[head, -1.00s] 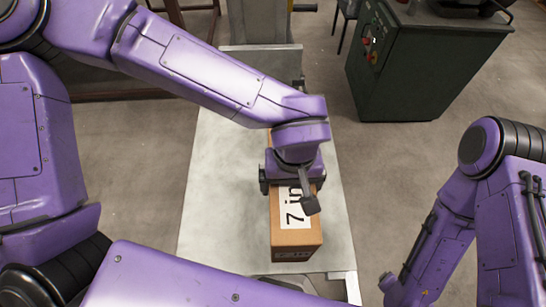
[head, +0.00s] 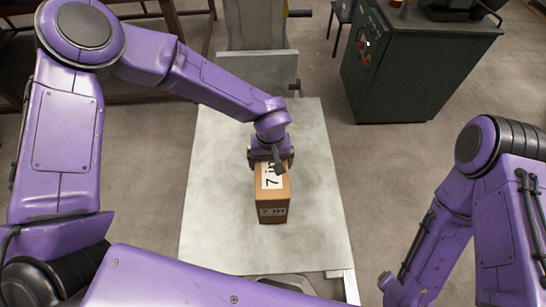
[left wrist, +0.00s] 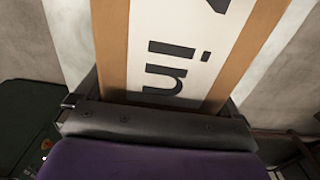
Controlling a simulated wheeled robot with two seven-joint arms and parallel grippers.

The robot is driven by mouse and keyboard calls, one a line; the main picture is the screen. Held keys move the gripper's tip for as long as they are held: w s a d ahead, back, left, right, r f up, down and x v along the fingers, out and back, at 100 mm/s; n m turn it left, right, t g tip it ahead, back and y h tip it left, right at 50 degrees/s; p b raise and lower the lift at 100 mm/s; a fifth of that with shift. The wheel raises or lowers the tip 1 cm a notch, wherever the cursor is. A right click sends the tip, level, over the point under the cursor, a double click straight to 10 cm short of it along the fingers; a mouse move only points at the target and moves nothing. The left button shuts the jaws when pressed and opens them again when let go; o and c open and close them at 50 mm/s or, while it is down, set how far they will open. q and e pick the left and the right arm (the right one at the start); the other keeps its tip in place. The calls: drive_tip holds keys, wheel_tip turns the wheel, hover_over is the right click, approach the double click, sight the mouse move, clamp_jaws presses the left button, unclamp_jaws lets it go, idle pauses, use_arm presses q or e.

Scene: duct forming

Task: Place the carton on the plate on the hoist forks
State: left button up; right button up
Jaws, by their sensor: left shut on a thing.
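The carton (head: 273,205) is a brown box with a white label reading "7 in". It is over the middle of the grey plate (head: 220,230) in the head view; I cannot tell whether it touches the plate. My left gripper (head: 271,163) reaches down from above and is shut on the carton near its far end. In the left wrist view the carton's labelled top (left wrist: 180,50) fills the middle, with the gripper's dark body across it. The plate hides the hoist forks. My right arm shows at the right edge, but its gripper is out of view.
A dark green cabinet (head: 410,75) with red knobs stands beyond the plate on the right. A grey upright panel (head: 257,72) of the hoist rises at the plate's far edge. The plate is bare around the carton.

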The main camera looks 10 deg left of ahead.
use_arm(q)
drive_tip(key=shift+d+f, duration=0.1)
drive_tip(key=shift+f, duration=0.35)
drive_tip(key=o, duration=1.7)
drive_tip(key=shift+f, duration=0.15)
wheel_tip(320, 180, up, 12)
drive_tip(key=shift+r, duration=0.15)
